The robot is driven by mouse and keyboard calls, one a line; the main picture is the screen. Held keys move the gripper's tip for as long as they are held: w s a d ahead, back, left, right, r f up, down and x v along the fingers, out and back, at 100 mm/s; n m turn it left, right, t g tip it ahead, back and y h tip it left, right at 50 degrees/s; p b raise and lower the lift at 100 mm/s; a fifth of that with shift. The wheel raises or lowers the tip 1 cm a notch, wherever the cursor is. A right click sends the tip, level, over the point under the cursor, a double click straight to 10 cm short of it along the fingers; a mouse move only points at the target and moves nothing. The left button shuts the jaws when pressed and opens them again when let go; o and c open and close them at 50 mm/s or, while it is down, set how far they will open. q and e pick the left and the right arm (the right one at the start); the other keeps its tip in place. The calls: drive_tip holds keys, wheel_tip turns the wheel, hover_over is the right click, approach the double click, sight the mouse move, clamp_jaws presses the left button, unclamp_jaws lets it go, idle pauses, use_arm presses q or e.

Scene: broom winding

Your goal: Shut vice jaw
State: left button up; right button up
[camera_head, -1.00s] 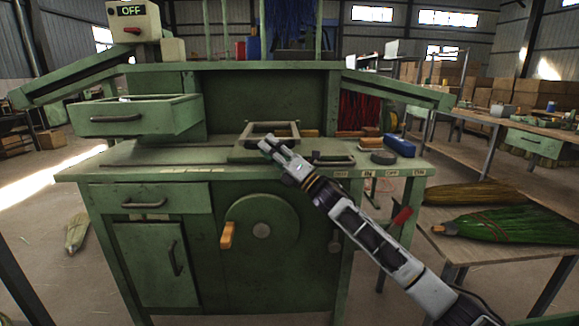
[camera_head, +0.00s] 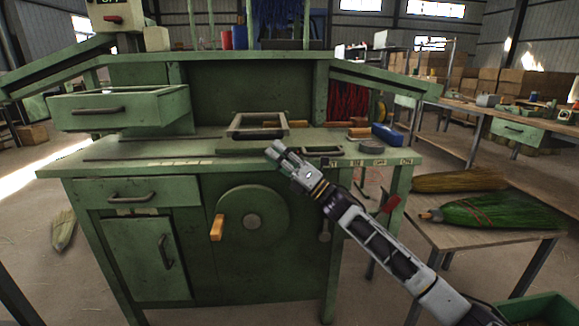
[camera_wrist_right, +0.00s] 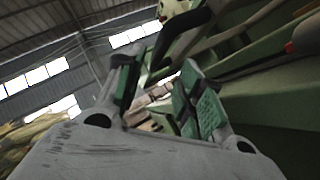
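My right gripper (camera_head: 274,150) is in front of the bench's front edge, just below the frame in the picture; contact cannot be told. In the right wrist view my right gripper (camera_wrist_right: 160,95) has its green-padded fingers apart, with nothing seen between them. A dark curved bar (camera_wrist_right: 180,38) shows beyond the fingers there. My left gripper is out of view.
An open drawer (camera_head: 120,108) juts out at the upper left. A round disc with a wooden handle (camera_head: 217,228) is on the bench front. A red-handled lever (camera_head: 388,204) is at the right corner. A side table holds a green broom (camera_head: 495,213).

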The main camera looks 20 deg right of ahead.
drive_tip(key=shift+v, duration=2.3)
drive_tip(key=shift+f, duration=0.1)
